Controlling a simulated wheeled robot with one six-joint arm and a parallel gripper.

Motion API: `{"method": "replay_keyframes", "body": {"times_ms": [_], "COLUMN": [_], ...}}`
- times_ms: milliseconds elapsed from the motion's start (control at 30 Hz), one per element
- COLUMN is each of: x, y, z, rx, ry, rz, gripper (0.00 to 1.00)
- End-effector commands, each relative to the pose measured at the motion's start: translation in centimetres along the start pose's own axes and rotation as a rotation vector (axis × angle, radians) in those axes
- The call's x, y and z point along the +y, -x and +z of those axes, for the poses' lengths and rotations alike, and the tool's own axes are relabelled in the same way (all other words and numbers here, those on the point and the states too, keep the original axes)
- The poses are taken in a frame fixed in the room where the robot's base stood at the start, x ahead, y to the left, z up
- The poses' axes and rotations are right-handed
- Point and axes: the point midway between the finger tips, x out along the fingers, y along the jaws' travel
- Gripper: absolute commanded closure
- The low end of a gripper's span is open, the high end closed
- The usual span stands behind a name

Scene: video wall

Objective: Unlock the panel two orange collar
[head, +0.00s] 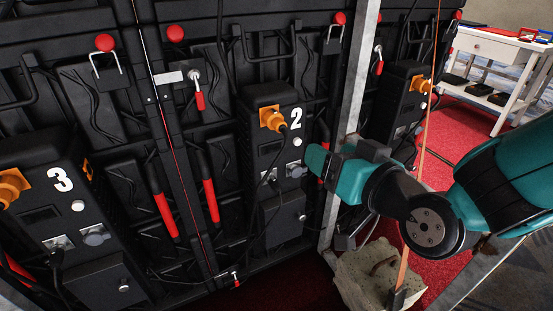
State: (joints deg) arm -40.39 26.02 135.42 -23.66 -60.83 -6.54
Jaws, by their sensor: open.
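The number 2 panel's orange collar (271,119) sits near the top of its black box, just left of the white "2" (296,119). A black cable runs down from it. My gripper (322,163), at the end of the teal arm, reaches in from the right. In the picture it lies below and to the right of the collar, apart from it. It is open, and nothing shows in it. Its fingertips are seen from behind and are hard to make out.
The number 3 panel (62,179) has its own orange collar (13,187) at left, and another orange collar (421,85) shows at right. Red-handled levers (211,200) and hanging cables stand out from the wall. A metal post (352,100) rises behind my gripper. A stone-like weight (378,275) sits below.

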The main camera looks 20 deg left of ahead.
Motion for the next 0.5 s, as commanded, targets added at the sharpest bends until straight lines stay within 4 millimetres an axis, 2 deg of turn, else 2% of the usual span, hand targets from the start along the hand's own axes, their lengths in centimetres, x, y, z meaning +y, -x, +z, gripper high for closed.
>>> {"method": "replay_keyframes", "body": {"times_ms": [33, 133, 333, 500], "x": [0.2, 0.1, -0.2, -0.3], "y": [-0.8, -1.4, -2.3, -4.4], "z": [2.3, 3.1, 2.6, 1.9], "rx": [0.043, 0.113, 0.152, 0.15], "ry": [0.005, 0.013, 0.017, 0.016], "rz": [-0.003, -0.003, -0.002, -0.002], "gripper": [0.32, 0.32, 0.32, 0.32]}}
